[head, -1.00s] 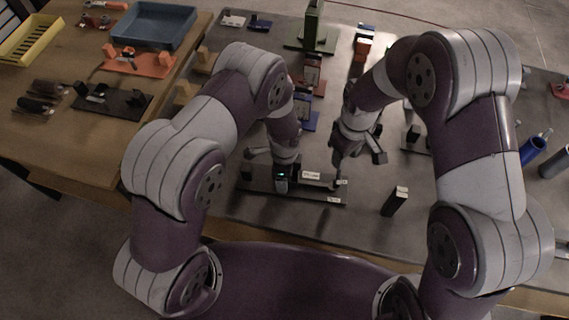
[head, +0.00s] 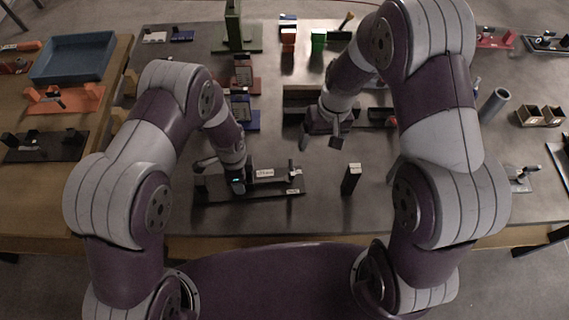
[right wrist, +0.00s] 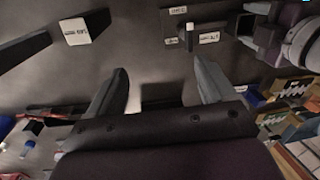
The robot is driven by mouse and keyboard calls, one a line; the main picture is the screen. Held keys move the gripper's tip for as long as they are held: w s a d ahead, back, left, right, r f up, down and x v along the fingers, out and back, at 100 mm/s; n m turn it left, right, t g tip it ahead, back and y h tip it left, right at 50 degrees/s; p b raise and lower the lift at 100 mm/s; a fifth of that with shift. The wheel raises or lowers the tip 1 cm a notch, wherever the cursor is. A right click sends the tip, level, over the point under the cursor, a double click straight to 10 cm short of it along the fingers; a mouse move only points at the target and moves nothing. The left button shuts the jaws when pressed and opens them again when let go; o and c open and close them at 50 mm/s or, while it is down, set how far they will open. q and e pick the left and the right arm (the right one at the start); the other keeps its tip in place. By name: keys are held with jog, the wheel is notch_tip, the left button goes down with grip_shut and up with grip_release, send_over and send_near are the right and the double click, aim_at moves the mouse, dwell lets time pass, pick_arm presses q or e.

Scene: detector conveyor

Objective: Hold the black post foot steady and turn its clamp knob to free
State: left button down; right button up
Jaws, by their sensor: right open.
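A long black foot plate (head: 265,192) with white labels lies near the table's front edge. A black body with a white label sits on it, and a small upright knob-like part (head: 292,170) stands at its right end. This part also shows in the right wrist view (right wrist: 187,36). My left gripper (head: 228,180) is at the plate's left part, against the body; its finger gap is hidden. My right gripper (head: 324,142) is open and empty, above the table beyond and right of the plate. Its two fingers (right wrist: 163,88) show apart in the right wrist view.
A black upright block (head: 351,180) with a white-labelled top stands right of the plate. Dark fixtures (head: 305,98) lie behind my right gripper. A green post stand (head: 235,35) is at the back. A blue tray (head: 75,57) is on the left wooden table.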

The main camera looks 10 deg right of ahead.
aim_at(292, 167)
jog(key=a+f+m+y, duration=0.1)
jog(key=a+f+m, duration=0.1)
jog(key=m, duration=0.4)
jog(key=a+f+m+y, duration=0.1)
jog(key=a+f+m, duration=0.1)
jog(key=f+m, duration=0.2)
jog(key=a+f+m, duration=0.2)
jog(key=f+m, duration=0.2)
jog(key=m, duration=0.4)
jog(key=shift+s+m+y, duration=0.1)
jog(key=shift+m+y, duration=0.2)
jog(key=shift+y, duration=0.1)
jog(key=c, duration=1.1)
